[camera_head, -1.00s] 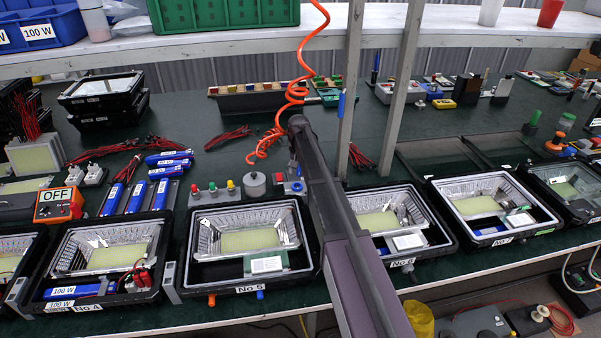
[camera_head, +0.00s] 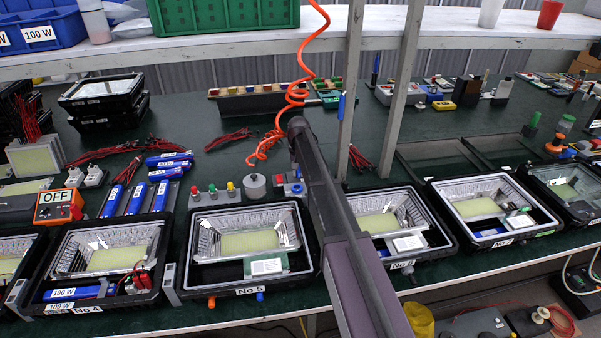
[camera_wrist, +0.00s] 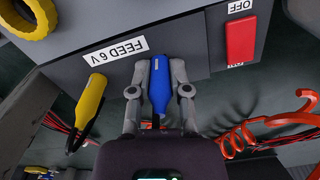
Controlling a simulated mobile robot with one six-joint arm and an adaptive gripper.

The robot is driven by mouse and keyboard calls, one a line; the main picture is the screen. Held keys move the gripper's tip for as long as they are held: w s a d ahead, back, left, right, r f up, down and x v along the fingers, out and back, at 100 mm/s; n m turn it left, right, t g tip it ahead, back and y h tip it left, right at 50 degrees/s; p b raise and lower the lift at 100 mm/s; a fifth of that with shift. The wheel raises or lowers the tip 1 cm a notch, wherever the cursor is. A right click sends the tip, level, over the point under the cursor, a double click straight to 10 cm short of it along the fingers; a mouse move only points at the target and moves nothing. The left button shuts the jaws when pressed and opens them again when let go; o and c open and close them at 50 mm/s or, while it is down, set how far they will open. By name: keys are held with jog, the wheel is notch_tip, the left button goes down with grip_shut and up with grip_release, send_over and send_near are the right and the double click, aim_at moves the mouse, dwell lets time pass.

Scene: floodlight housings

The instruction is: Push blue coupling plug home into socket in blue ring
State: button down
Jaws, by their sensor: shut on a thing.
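The blue coupling plug (camera_wrist: 160,88) is held between the two fingers of my gripper (camera_wrist: 160,94), which is shut on it. In the wrist view the plug's far end reaches up to the grey panel marked FEED 6 V. No blue ring or socket can be made out there; the plug and fingers cover that part of the panel. I cannot tell how deep the plug sits. In the head view my arm hides the gripper and plug.
A yellow plug (camera_wrist: 91,97) hangs left of my gripper, and a yellow ring (camera_wrist: 27,17) is at top left. A red OFF switch (camera_wrist: 241,38) is at upper right. A coiled orange cable (camera_wrist: 265,128) lies at right. Floodlight housings (camera_head: 248,240) line the bench front.

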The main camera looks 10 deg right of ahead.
jog(key=shift+r, duration=0.1)
notch_tip(320, 180, up, 10)
jog(key=p, duration=0.9)
jog(key=shift+p, duration=0.4)
dwell(0.3)
jog(key=s+a, duration=0.2)
jog(key=s, duration=0.6)
jog(key=shift+f, duration=0.35)
jog(key=shift+f+b, duration=0.15)
jog(key=shift+b, duration=0.2)
jog(key=shift+f+b, duration=2.85)
jog(key=shift+f+b, duration=0.9)
dwell(0.6)
